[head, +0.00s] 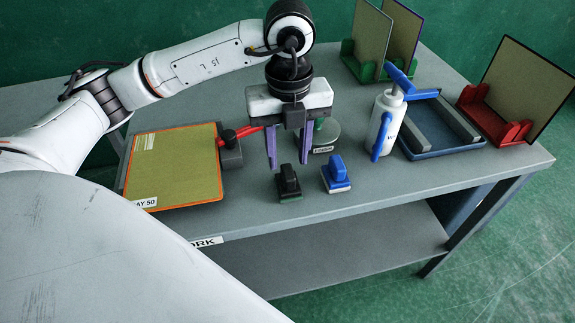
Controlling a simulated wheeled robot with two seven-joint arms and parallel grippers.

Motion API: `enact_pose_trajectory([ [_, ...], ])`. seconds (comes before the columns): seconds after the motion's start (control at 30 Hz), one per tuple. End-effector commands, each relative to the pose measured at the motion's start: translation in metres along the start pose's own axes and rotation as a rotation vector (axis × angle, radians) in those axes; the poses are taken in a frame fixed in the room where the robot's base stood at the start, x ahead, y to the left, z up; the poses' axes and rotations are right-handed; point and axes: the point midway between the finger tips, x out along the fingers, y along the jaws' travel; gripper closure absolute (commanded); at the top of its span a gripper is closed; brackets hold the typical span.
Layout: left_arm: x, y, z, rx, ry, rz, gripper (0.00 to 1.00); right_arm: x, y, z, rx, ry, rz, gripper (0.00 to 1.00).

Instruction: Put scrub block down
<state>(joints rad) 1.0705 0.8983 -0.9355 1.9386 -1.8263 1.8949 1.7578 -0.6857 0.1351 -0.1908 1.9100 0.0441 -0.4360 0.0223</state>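Two small handled blocks rest upright on the grey table. One is black with a dark green base (289,186), and the other is blue with a pale base (336,176). I cannot tell from the picture which one is called the scrub block. My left gripper (288,166) points down with its two purple fingers apart and nothing between them. Its fingertips are just behind and above the black block's handle, and I see no contact. My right gripper is out of view.
A framed screen (172,172) lies at left with a red-handled clamp (230,150). A round labelled container (325,138) is partly hidden behind my fingers. A blue-topped spray bottle (386,118), blue tray (442,148), green rack (364,68) and red rack (492,117) stand right. The table's front is clear.

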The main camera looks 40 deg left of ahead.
Motion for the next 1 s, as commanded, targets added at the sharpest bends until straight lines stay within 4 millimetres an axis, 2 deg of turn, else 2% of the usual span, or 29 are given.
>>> enact_pose_trajectory([
  [0.1, -0.028, -0.001, 0.001, 0.000, -0.004, -0.005, 0.63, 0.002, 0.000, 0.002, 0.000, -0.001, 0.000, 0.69],
  [0.33, -0.066, 0.000, 0.001, -0.002, -0.003, -0.001, 0.63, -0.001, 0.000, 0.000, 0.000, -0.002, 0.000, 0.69],
  [0.53, -0.074, 0.000, 0.000, -0.001, -0.001, 0.000, 0.63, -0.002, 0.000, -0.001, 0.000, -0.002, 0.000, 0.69],
  [1.0, -0.074, 0.000, 0.000, -0.001, 0.000, 0.001, 0.63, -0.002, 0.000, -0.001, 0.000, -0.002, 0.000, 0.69],
])
